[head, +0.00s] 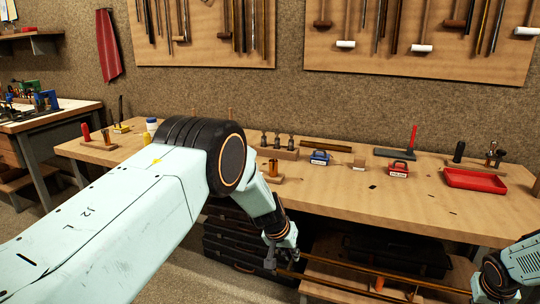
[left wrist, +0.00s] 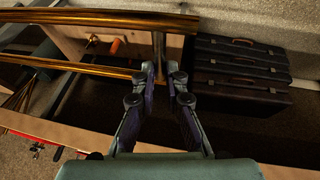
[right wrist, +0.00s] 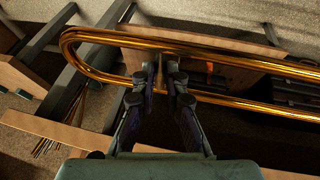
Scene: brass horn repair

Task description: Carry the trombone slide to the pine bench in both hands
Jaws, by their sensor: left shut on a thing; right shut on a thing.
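The trombone slide is a pair of long parallel brass tubes; it shows in the left wrist view (left wrist: 95,16). In the right wrist view (right wrist: 75,60) its rounded bow end is at the left. My left gripper (head: 284,257) is shut on a short cross-piece of the slide, also seen in the left wrist view (left wrist: 159,70). My right gripper (right wrist: 160,72) is shut on another cross-piece near the bow; in the head view it is partly cut off at the lower right. The slide is in front of the long wooden bench (head: 330,190), below its top.
The bench top holds a red tray (head: 476,180), a blue box (head: 319,158), a red box (head: 398,169) and wooden stands with small tools. Dark cases (left wrist: 240,70) are stacked underneath. Bare wood shows along the bench front. Another workbench (head: 45,118) stands at left.

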